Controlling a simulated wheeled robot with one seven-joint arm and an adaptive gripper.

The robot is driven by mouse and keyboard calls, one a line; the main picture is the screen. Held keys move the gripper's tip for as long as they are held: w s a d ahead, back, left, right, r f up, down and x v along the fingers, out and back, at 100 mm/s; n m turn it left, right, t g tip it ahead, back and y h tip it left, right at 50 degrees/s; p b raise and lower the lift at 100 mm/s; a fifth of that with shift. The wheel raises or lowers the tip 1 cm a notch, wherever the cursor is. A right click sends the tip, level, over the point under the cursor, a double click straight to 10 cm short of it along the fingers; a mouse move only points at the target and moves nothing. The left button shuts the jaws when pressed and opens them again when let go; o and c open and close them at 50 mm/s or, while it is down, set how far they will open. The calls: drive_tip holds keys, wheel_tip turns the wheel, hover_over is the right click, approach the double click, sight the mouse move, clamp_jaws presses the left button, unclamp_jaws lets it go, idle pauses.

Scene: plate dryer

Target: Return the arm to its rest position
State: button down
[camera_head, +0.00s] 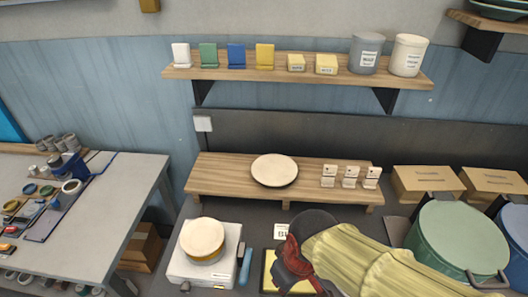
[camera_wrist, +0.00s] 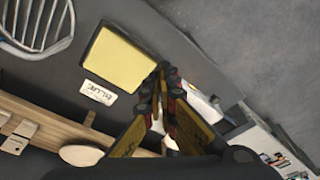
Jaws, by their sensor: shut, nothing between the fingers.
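My gripper (camera_head: 284,274) is low over the counter in the head view, in front of the wooden riser, with my sleeved arm reaching in from the right. In the wrist view its fingers (camera_wrist: 162,78) meet at the tips and hold nothing. A yellow pad (camera_wrist: 118,57) lies just left of the fingertips there; in the head view it shows partly behind the gripper (camera_head: 268,268). A small white label card (camera_wrist: 98,92) lies beside the pad. My arm and gripper hide part of the counter.
A cream plate (camera_head: 274,170) lies on the wooden riser (camera_head: 225,175) beside three small white stands (camera_head: 350,177). A round cream-topped item (camera_head: 203,237) sits on a white appliance (camera_head: 183,268) at left. A green pot (camera_head: 455,240) stands at right. A wall shelf (camera_head: 300,67) hangs above.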

drive_tip(key=d+r+m+t+h, duration=0.1)
drive_tip(key=d+r+m+t, duration=0.3)
drive_tip(key=d+r+m, duration=0.3)
drive_tip(key=d+r, duration=0.5)
drive_tip(key=d, duration=0.2)
drive_tip(key=shift+d, duration=0.25)
drive_tip(key=shift+s+a, duration=0.1)
